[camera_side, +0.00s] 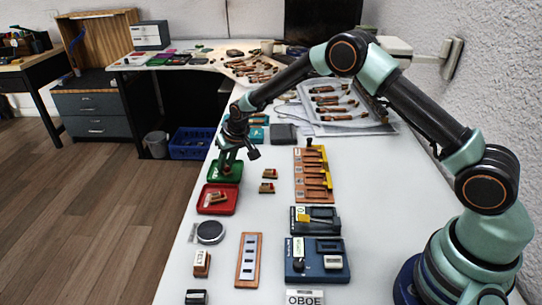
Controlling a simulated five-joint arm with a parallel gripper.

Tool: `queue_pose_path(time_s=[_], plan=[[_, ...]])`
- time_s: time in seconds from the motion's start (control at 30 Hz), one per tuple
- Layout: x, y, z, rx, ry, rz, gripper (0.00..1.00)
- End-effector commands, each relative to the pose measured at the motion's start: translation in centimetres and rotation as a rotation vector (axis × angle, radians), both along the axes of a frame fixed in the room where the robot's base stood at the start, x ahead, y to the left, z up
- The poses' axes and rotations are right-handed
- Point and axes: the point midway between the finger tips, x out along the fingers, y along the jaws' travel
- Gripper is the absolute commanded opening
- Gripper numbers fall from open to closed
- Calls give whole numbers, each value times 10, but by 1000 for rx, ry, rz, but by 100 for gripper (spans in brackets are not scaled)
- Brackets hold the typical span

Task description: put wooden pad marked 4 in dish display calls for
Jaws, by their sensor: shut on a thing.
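My gripper (227,165) points down at the green dish (235,179), low over it or just inside it. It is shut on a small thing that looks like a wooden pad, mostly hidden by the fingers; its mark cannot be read. A red dish (205,208) in front of the green one holds a wooden pad (217,197). A teal dish (262,120) lies behind the gripper. Two more pads, a farther one (270,174) and a nearer one (267,188), lie on the table to the right. A blue device (303,275) may carry the display; its text is unreadable.
An orange wooden rack (300,185) stands right of the loose pads. A round grey disc (210,232), a slotted wooden strip (248,262) and an OBOE label (304,297) lie nearer. A tray of hammers (340,103) is at the back. The table's left edge is close to the dishes.

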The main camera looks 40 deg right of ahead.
Motion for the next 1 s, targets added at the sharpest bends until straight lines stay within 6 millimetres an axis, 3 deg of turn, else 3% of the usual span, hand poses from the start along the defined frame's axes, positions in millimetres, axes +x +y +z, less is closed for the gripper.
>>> queue_pose_path(time_s=[0.27,0.3,0.37,0.4,0.77,1.0], plan=[[0,0,-1,0,-1,0,0],[0,0,-2,0,-1,0,29],[0,0,-1,0,-1,0,52],[0,0,-1,0,-1,0,55],[1,0,3,0,-2,0,55],[-10,-1,29,1,-5,0,55]])
